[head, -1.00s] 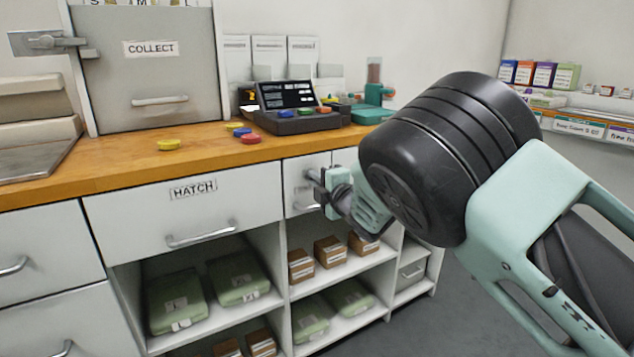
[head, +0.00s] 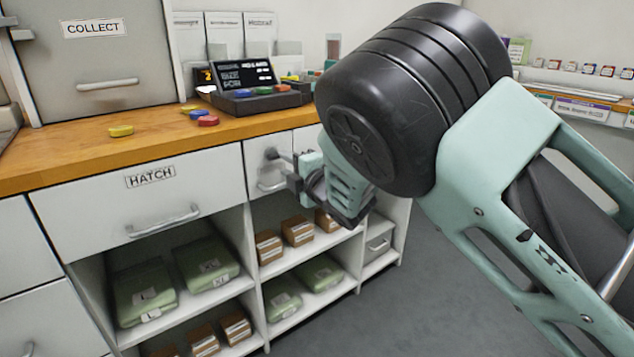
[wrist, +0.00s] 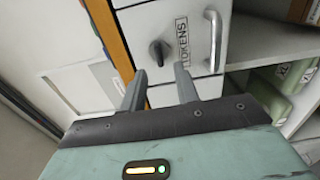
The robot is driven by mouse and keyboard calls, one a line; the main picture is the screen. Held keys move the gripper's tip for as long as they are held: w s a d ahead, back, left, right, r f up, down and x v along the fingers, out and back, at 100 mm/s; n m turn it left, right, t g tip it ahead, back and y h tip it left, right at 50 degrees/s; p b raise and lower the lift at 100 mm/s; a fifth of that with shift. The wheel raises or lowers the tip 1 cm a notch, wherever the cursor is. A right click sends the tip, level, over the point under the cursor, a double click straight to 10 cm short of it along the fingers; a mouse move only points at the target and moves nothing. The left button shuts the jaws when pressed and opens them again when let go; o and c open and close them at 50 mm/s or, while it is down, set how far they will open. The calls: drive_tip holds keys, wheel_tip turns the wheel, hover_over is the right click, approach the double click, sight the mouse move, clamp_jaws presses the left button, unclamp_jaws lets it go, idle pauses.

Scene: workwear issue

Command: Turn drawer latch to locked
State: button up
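The small white drawer (head: 254,168) sits under the counter, right of the HATCH drawer. In the wrist view its label (wrist: 183,42) reads TOKENS, and the picture is turned on its side. The dark latch knob (wrist: 158,53) sits beside the label, opposite the bar handle (wrist: 213,40). In the head view the knob (head: 271,154) shows small above the handle (head: 270,184). My gripper (wrist: 160,82) is open and empty, its two fingers pointing at the drawer front just short of the knob. No contact with the knob is visible.
The wooden counter (head: 60,147) overhangs the drawers, with coloured discs and a terminal (head: 245,88) on it. The HATCH drawer (head: 150,205) is shut. Open shelves below hold green packs (head: 141,290) and brown boxes (head: 297,231). The grey floor (head: 400,310) at the right is clear.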

drive_tip(key=v, duration=1.3)
drive_tip(key=shift+p, duration=0.4)
drive_tip(key=shift+w, duration=0.1)
drive_tip(key=s+d+f+m+g+h, duration=0.3)
drive_tip(key=s+f+m+g+h, duration=0.25)
drive_tip(key=s+m, duration=0.45)
drive_tip(key=s+d+r+m+g+h, duration=0.1)
drive_tip(key=s+d+r+m+g, duration=0.15)
drive_tip(key=s, duration=0.55)
drive_tip(key=s+d+r+m+g+h+p, duration=0.15)
drive_tip(key=s+g, duration=0.25)
drive_tip(key=s, duration=0.5)
drive_tip(key=s+d+r+m+g+h, duration=0.1)
drive_tip(key=s+d+m+g, duration=0.15)
drive_tip(key=s, duration=0.55)
wheel_tip(320, 180, up, 21)
drive_tip(key=p, duration=2.1)
drive_tip(key=shift+r+m+p, duration=0.15)
drive_tip(key=shift+m+p, duration=0.15)
drive_tip(key=shift+m, duration=0.15)
